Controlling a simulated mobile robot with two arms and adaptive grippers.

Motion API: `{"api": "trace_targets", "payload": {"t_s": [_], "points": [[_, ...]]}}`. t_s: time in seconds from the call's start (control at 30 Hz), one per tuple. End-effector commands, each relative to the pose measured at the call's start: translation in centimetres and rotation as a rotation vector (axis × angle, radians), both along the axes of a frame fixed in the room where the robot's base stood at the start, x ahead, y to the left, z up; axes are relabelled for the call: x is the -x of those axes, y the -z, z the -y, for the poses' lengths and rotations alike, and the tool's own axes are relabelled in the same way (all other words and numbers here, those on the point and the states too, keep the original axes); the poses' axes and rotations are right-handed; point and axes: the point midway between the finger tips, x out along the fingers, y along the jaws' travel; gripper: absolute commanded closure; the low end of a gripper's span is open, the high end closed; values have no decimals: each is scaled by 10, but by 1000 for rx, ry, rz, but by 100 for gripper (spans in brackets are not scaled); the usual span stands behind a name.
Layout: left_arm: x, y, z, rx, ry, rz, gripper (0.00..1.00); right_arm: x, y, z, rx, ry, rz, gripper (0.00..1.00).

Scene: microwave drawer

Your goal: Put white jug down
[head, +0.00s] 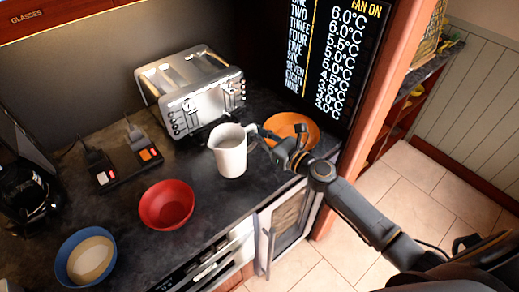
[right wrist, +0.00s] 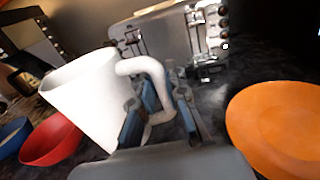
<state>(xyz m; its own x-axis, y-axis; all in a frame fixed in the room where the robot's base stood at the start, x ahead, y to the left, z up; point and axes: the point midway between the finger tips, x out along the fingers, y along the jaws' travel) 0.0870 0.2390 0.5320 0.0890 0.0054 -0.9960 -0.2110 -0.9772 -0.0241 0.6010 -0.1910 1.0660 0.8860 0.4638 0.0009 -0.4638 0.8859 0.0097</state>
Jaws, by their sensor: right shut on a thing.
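The white jug (head: 231,152) stands upright in front of the toaster in the head view. In the right wrist view the jug (right wrist: 92,95) shows at the left, with its handle (right wrist: 150,68) towards me. My right gripper (head: 262,138) is shut on the handle; its fingers (right wrist: 158,105) lie either side of the handle in the right wrist view. I cannot tell whether the jug's base touches the dark counter (head: 120,215) or hangs just above it. My left gripper is not in view.
A silver toaster (head: 195,95) stands behind the jug, and an orange plate (head: 291,125) lies to its right. A red bowl (head: 166,204), a blue bowl (head: 70,275) and a power strip (head: 128,168) are on the left. Bare counter lies in front of the jug.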

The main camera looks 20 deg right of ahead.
Motion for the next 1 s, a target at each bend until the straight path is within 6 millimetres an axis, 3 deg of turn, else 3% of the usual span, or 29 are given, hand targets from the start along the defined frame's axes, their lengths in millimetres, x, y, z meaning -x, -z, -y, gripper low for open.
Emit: {"api": "trace_targets", "payload": {"t_s": [0.03, 0.17, 0.53, 0.93, 0.97, 1.0], "points": [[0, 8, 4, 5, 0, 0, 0, -5, 6, 3, -8, 1, 5, 100], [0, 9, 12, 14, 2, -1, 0, -10, 12, 9, -5, 0, 5, 100], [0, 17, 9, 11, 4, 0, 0, -16, 50, 15, -8, 0, 4, 100], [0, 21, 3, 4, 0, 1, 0, -16, 56, 15, -4, -1, 6, 100], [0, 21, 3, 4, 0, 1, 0, -16, 58, 15, -1, -1, 3, 85], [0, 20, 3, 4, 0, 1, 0, -16, 57, 15, -1, -1, 3, 76]]}}
